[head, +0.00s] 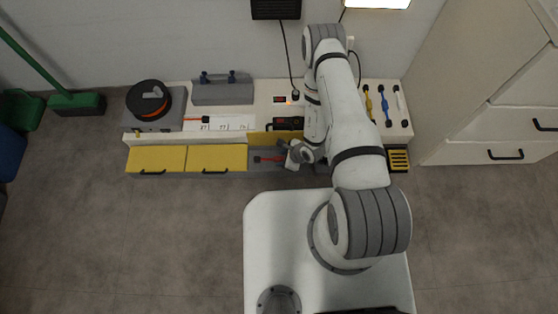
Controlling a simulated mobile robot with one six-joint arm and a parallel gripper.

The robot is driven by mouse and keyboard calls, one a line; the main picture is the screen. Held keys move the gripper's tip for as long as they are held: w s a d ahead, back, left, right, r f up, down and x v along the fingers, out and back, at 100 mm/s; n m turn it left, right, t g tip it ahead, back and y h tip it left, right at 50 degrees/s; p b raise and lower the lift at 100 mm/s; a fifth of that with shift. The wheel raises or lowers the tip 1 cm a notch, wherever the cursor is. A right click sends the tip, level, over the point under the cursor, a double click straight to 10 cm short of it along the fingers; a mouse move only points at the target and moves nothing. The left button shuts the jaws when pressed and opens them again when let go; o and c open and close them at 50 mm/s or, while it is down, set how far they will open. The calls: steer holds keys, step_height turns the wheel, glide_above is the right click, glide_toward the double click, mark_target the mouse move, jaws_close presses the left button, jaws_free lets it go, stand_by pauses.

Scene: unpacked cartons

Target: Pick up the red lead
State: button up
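A small red lead (268,159) with a dark end lies in the open grey compartment (256,168) at the front of the low bench. Another thin red piece with a black end (196,120) lies on the bench top at the left, by a white marked strip. My gripper (284,146) is just to the right of the lead in the compartment, at its upper right. It looks very close, but I cannot tell whether it touches. The fingers are small and partly hidden by my wrist, so their opening is unclear.
Closed yellow drawer fronts (187,159) stand left of the compartment. The bench top holds a cable reel (149,101), a grey block (222,92), a black-and-red device (286,124) and several coloured leads (384,106). A white cabinet (490,100) stands at the right.

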mark_target(281, 159)
steer(key=shift+x, duration=0.75)
steer(key=shift+r, duration=0.1)
steer(key=shift+c, duration=0.3)
jaws_close()
steer(key=shift+r, duration=0.1)
step_height(281, 159, up, 10)
steer(key=p, duration=0.4)
steer(key=shift+a, duration=0.1)
